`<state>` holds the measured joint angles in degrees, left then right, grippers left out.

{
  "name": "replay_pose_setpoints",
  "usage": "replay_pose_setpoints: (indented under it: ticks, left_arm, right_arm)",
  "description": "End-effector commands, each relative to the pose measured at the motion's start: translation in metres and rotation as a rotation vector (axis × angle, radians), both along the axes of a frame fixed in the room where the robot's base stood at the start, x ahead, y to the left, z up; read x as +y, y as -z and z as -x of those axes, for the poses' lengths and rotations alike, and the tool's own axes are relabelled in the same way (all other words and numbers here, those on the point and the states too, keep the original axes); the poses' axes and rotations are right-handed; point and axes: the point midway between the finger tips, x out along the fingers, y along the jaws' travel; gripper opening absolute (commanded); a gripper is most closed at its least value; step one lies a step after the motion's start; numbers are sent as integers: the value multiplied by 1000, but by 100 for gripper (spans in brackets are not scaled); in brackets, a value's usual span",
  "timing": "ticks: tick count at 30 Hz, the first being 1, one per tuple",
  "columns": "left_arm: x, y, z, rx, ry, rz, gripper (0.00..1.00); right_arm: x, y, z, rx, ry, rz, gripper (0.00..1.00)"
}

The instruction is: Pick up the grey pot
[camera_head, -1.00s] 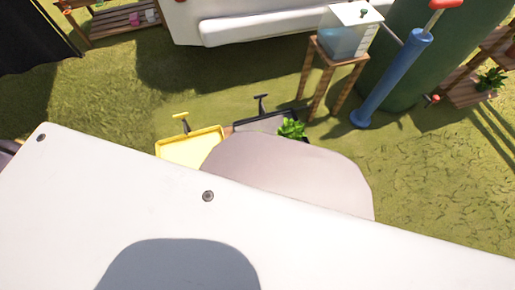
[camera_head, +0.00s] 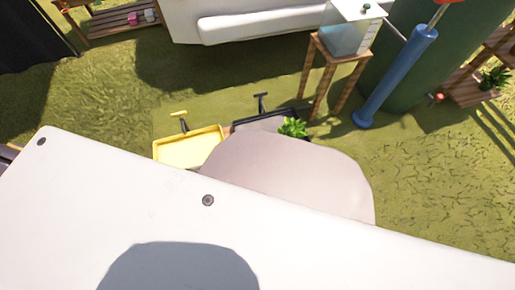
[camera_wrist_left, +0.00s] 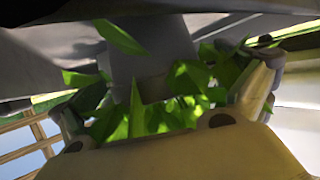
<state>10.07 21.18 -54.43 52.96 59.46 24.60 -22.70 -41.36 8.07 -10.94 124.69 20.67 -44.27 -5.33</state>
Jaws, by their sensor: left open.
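Green leaves of a plant (camera_head: 293,127) show in the head view behind my own pale body parts, at the right end of a black tray. The grey pot cannot be made out there. In the left wrist view, my left gripper (camera_wrist_left: 165,105) is open, with one finger at the left and one at the right. Green leaves (camera_wrist_left: 190,78) fill the space between and beyond the fingers. A grey surface shows behind the leaves, but I cannot tell if it is the pot. My right gripper is in neither view.
A yellow tray (camera_head: 190,148) and the black tray (camera_head: 262,122) lie beside each other. A wooden stand (camera_head: 335,75) with a clear tank, a blue pump (camera_head: 396,78) and a green barrel stand at the back right. Open grass lies at the right.

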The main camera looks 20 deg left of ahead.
Motion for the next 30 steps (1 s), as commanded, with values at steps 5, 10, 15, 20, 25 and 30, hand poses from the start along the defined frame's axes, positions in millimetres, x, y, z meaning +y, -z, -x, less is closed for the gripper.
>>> replay_pose_setpoints:
  ticks: [5, 10, 15, 20, 25, 30]
  left_arm:
    - [0, 0, 0, 0, 0, 0, 100]
    - [0, 0, 0, 0, 0, 0, 100]
    - [0, 0, 0, 0, 0, 0, 82]
    - [0, 0, 0, 0, 0, 0, 61]
    - [0, -1, -1, -2, 0, 1, 43]
    - [0, -1, -1, -2, 0, 1, 43]
  right_arm:
    - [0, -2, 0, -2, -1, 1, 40]
    - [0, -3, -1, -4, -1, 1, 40]
    - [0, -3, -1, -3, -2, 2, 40]
    - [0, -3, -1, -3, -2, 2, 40]
    - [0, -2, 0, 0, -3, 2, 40]
    - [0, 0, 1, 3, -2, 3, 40]
